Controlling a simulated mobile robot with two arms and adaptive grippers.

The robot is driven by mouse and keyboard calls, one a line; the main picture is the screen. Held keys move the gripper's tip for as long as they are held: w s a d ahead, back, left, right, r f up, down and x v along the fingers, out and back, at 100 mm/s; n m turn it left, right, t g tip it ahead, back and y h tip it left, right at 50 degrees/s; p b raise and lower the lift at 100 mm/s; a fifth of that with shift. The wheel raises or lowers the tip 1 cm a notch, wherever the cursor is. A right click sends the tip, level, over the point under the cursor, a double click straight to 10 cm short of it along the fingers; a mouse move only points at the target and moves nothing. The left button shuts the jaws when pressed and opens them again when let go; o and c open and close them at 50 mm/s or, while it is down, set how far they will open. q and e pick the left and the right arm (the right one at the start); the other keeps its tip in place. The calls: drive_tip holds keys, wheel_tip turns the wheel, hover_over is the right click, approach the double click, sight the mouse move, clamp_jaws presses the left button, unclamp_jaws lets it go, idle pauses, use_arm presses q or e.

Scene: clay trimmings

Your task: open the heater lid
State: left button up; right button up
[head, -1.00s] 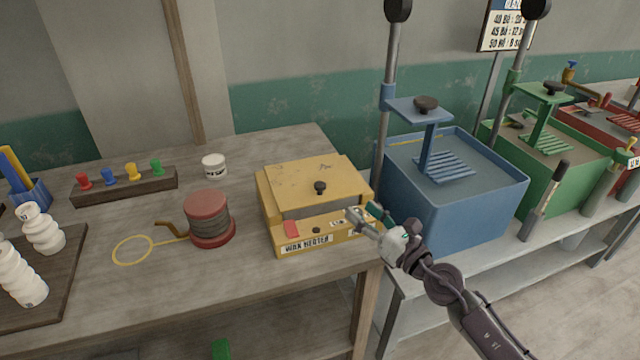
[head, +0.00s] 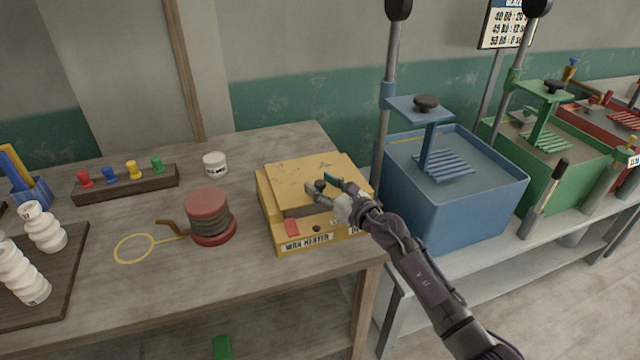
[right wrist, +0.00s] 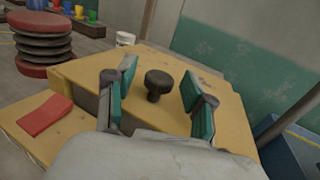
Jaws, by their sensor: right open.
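The yellow wax heater (head: 282,240) stands on the wooden table, its lid (head: 290,178) lying shut on top. A dark round knob (head: 320,185) rises from the lid. In the right wrist view the knob (right wrist: 158,82) stands between the two green-padded fingers of my right gripper (right wrist: 155,92), with a gap on both sides. In the head view my right gripper (head: 321,189) is over the lid at the knob, open and empty. A red tab (head: 291,228) is on the heater's front. My left gripper is not in view.
A blue tank (head: 460,205) with a post and plate stands close to the heater's right. A red-topped spool (head: 208,215) with a yellow loop is at its left. A white jar (head: 214,163) stands behind. Bare tabletop (head: 180,300) lies at the front left.

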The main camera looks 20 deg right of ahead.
drive_tip(key=shift+w+a, duration=0.2)
drive_tip(key=shift+w, duration=0.15)
clamp_jaws()
